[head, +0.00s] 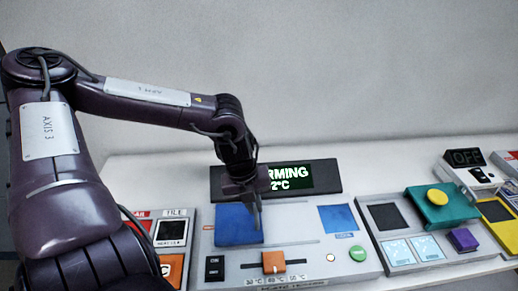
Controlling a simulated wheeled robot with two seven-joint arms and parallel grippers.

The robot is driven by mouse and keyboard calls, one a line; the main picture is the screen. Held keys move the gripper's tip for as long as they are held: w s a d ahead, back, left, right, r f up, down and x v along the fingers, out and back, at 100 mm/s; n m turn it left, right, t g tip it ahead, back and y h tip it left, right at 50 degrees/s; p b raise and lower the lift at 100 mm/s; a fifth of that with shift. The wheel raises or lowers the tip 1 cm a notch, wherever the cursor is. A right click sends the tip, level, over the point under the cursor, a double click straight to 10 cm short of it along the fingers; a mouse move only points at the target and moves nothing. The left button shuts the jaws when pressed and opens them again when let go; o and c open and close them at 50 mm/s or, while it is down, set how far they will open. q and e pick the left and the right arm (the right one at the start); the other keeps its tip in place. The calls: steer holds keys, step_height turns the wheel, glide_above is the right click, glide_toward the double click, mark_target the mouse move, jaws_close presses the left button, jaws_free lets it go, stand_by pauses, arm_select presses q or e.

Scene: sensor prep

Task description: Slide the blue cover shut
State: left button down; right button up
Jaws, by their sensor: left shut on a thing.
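The blue cover (232,226) is a flat blue panel on the left part of the grey console in the middle of the head view. My left gripper (257,218) reaches down from above and is shut on the cover near its right edge. The fingers and wrist hide part of the cover, and its handle cannot be made out. A smaller blue square (337,218) lies at the console's right end, apart from the cover. A clear stretch of console lies between them. My right gripper is not in view.
A dark display (325,176) behind the cover reads "RMING" and "2°C", partly hidden by my wrist. An orange slider (273,262) and a green button (358,254) sit in front. A teal block (440,212) with a yellow knob stands on the right panel.

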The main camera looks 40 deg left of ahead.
mark_target(246, 219)
arm_select(q)
steer(key=shift+a, duration=0.1)
steer(key=c, duration=1.9)
jaws_free()
steer(key=shift+s, duration=0.1)
steer(key=o, duration=0.4)
steer(key=shift+s+a, duration=0.15)
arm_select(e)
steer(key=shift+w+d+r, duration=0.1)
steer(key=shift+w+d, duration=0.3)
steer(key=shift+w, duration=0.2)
arm_select(q)
steer(key=shift+r, duration=0.45)
step_height(246, 219, up, 7)
steer(key=s, duration=0.1)
steer(key=shift+a+f, duration=0.15)
steer(key=shift+a, duration=0.3)
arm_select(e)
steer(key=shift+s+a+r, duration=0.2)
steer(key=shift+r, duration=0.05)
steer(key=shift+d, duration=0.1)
